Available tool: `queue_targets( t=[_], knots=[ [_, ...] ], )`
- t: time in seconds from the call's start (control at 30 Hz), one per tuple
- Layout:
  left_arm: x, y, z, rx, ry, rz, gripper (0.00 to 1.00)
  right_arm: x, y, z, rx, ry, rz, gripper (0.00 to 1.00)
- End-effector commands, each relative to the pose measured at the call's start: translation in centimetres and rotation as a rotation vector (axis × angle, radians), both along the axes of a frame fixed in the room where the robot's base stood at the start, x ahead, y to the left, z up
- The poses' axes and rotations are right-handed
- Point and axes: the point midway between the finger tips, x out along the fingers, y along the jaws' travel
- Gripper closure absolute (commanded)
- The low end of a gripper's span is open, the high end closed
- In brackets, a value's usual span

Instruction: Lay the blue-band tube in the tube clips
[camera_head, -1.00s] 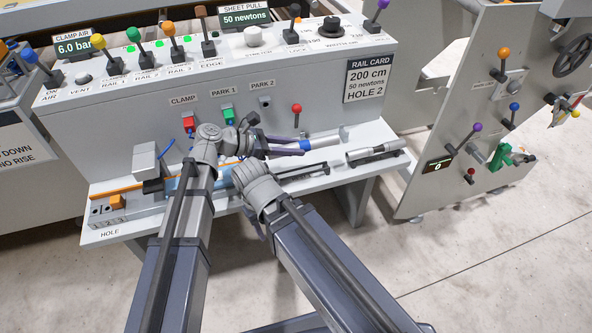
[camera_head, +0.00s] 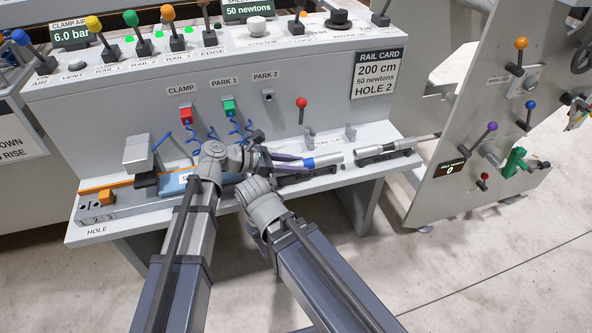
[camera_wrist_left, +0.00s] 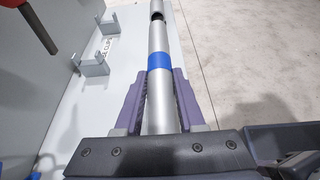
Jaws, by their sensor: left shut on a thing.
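The blue-band tube (camera_head: 329,158) is a silver tube with a blue band; it also shows in the left wrist view (camera_wrist_left: 157,38), pointing away from me. My left gripper (camera_head: 287,164) has purple fingers and is shut around the tube on the near side of the band; the fingers also show in the wrist view (camera_wrist_left: 159,88). The tube clips are small grey U-shaped brackets on the shelf, one (camera_wrist_left: 92,66) nearer and one (camera_wrist_left: 109,25) farther, left of the tube. The clips look empty. My right arm's wrist is beside the left one; its fingers are hidden.
Another silver tube (camera_head: 382,149) lies in a dark holder at the shelf's right end. A red-knobbed lever (camera_head: 302,104) stands out of the panel above the clips. Blue coiled hoses hang from the red (camera_head: 185,115) and green (camera_head: 229,107) fittings.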

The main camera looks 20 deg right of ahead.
Motion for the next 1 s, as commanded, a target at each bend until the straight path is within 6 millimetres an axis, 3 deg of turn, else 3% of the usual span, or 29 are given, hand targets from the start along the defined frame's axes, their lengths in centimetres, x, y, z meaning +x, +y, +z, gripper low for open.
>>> queue_targets(
  t=[0.37,0.4,0.6,0.9,1.0],
  knots=[
    [0.00,0.00,-0.43,0.000,0.000,0.000,1.00,0.00,0.01,-0.44,0.001,0.000,0.001,0.50],
    [0.00,0.00,-0.25,0.000,0.000,0.000,0.57,0.00,0.01,-0.25,0.001,0.000,0.001,0.50],
    [0.00,0.00,-0.24,0.000,0.000,0.000,0.35,0.00,0.02,-0.23,0.001,0.000,0.001,0.50],
    [-0.01,0.01,-0.19,0.000,0.000,0.000,0.32,-0.01,0.02,-0.19,0.001,0.000,0.001,0.50],
    [-0.05,0.99,0.39,0.000,0.001,0.001,0.32,-0.01,0.00,0.39,0.000,0.000,0.000,0.50]
  ],
)
